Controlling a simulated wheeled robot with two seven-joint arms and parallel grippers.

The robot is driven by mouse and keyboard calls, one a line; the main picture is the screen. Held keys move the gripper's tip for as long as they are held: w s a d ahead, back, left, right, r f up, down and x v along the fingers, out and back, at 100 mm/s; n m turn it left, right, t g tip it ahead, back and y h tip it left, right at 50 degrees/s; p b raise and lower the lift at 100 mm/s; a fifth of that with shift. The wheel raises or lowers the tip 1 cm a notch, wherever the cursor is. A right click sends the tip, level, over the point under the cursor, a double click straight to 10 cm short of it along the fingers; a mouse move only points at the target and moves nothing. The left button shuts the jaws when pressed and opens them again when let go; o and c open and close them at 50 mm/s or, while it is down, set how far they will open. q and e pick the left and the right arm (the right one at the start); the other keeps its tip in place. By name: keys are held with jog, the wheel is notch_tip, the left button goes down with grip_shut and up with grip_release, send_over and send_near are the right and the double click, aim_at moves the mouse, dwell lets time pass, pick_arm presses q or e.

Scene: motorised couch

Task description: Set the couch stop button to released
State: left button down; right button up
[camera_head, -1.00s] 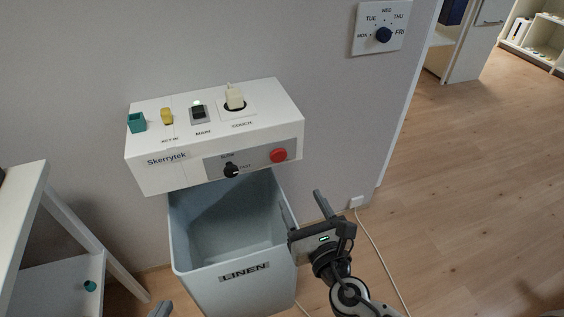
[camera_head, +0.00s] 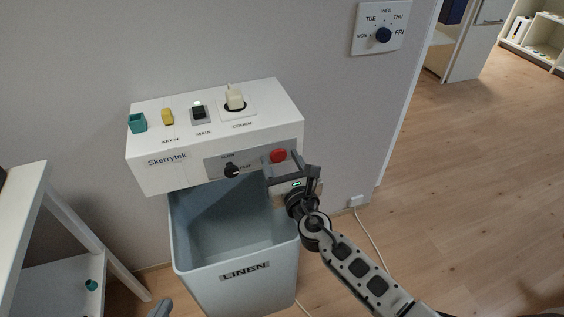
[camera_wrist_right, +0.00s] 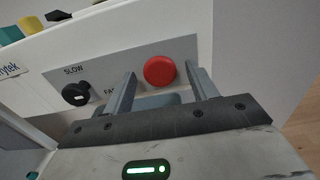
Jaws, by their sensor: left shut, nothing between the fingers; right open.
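The red round stop button (camera_head: 279,156) is on the front face of the white Skerrytek control box (camera_head: 150,178). In the right wrist view the button (camera_wrist_right: 159,71) is a smooth red dome; whether it is pressed in or out I cannot tell. My right gripper (camera_head: 282,160) is open, its fingers pointing at the panel on either side of the button. In the wrist view the right gripper (camera_wrist_right: 160,75) has one finger left and one right of it, with no clear contact.
A black SLOW/FAST knob (camera_head: 231,170) is left of the button. On top are a teal holder (camera_head: 137,122), yellow key (camera_head: 167,116), black MAIN switch (camera_head: 198,112) with a green light, and white plug (camera_head: 235,98). A LINEN bin (camera_head: 190,255) stands below; a white shelf (camera_head: 22,215) is left.

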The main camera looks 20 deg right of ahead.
jog(key=c, duration=1.2)
jog(key=shift+s, duration=0.65)
grip_shut()
jog(key=shift+f, duration=0.1)
jog(key=o, duration=1.2)
grip_release()
jog(key=s+b, duration=0.1)
jog(key=s, duration=1.5)
jog(key=shift+d, duration=0.3)
